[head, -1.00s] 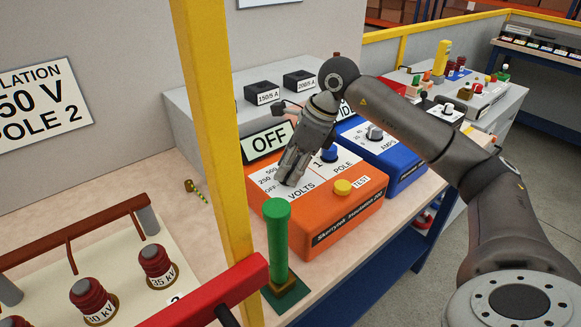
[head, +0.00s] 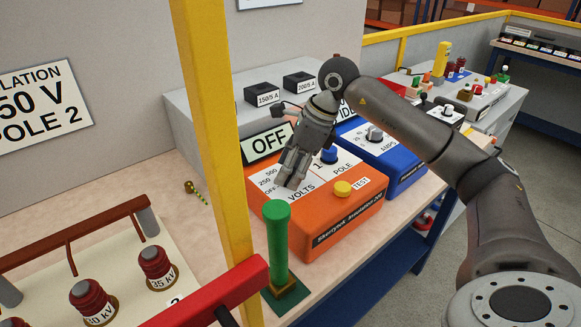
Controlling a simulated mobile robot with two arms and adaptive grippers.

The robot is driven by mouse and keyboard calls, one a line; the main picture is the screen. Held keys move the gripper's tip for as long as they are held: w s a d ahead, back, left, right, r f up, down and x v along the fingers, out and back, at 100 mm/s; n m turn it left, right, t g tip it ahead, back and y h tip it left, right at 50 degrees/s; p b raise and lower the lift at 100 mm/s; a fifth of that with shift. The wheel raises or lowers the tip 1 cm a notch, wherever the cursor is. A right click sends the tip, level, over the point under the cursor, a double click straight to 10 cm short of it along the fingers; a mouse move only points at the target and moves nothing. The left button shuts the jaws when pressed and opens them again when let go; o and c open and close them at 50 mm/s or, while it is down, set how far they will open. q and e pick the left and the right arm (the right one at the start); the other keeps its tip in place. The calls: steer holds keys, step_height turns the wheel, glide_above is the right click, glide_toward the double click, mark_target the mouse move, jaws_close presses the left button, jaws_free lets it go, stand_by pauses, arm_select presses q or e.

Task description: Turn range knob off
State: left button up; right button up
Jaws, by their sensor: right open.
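The range knob itself is hidden behind my right gripper (head: 290,184). That gripper points down at the VOLTS dial with its fingers at or just above the panel; I cannot tell whether they touch the knob. The gripper is open. The blue POLE knob (head: 329,155) and the yellow TEST button (head: 343,188) are to the right of the fingers. My left gripper is not in view.
A yellow post (head: 215,130) stands upright left of the tester. A green handle (head: 278,240) and a red bar (head: 215,297) are in front. A blue meter box (head: 400,168) is close on the right. Bushings labelled in kV (head: 157,266) stand at lower left.

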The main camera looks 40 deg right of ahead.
steer(key=v, duration=1.2)
steer(key=shift+a, duration=0.1)
